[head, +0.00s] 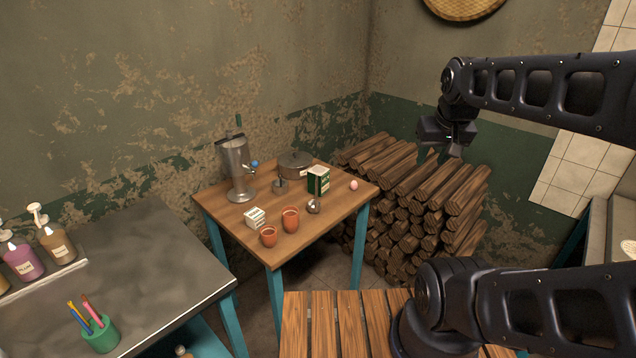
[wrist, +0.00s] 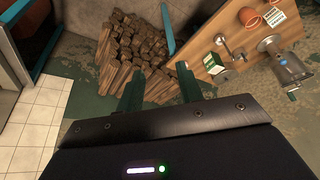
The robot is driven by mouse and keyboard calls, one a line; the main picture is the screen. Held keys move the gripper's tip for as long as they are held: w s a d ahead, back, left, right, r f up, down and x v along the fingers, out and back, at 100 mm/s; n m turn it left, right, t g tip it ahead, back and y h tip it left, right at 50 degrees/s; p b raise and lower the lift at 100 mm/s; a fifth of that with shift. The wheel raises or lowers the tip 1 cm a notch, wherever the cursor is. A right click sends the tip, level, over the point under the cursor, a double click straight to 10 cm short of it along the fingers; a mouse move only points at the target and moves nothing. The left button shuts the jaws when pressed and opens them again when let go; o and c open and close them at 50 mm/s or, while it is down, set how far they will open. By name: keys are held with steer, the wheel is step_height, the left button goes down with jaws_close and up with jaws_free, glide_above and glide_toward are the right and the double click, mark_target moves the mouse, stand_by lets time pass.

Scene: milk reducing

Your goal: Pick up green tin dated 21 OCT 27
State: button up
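A green tin (head: 318,183) with a pale label stands upright on the small wooden table (head: 225,211), near its back right part. Its printing is too small to read, so I cannot tell the date. In the wrist view the tin (wrist: 213,63) is near the table's edge, right of my fingers. My gripper (head: 437,157) hangs in the air to the right of the table, in front of the stacked logs, apart from the tin. In the wrist view my gripper (wrist: 159,84) has its two green fingers spread, with nothing between them.
Around the tin stand a metal pot (head: 296,164), a small metal vessel (head: 314,206) and a pink egg-shaped thing (head: 354,185). A metal urn (head: 237,170), a white box (head: 255,217) and clay cups (head: 290,220) are farther left. Logs (head: 410,200) are piled behind the table.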

stand_by(0.4)
steer(key=o, duration=1.2)
